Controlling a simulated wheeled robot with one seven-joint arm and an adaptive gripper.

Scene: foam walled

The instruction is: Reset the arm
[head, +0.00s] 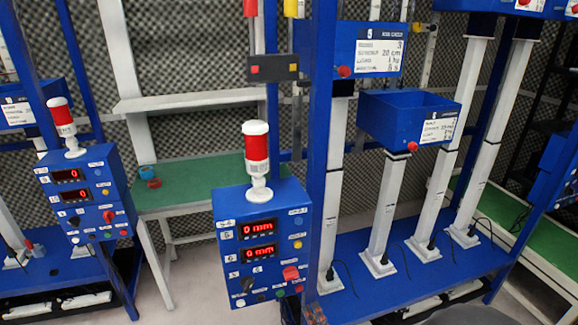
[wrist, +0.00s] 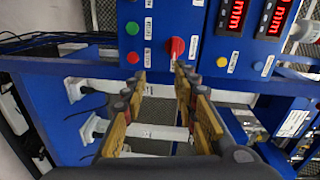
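My gripper (wrist: 160,82) is open in the wrist view, with its two tan and dark fingers apart and nothing between them. Beyond the fingertips is a blue control box (wrist: 205,58) with a red knob (wrist: 176,47), a green button (wrist: 133,58) and red displays. The red knob appears close to the right fingertip; I cannot tell whether they touch. In the head view, a blue control box (head: 230,209) with a red-and-white signal lamp (head: 256,158) stands in the middle. The gripper is not clearly visible there.
Another blue control box (head: 88,192) with a lamp stands at left. Blue frame posts (head: 319,130) and white columns (head: 393,205) rise at right around a raised blue box (head: 408,118). A green-topped bench (head: 190,185) is behind. Dark cables run at left in the wrist view.

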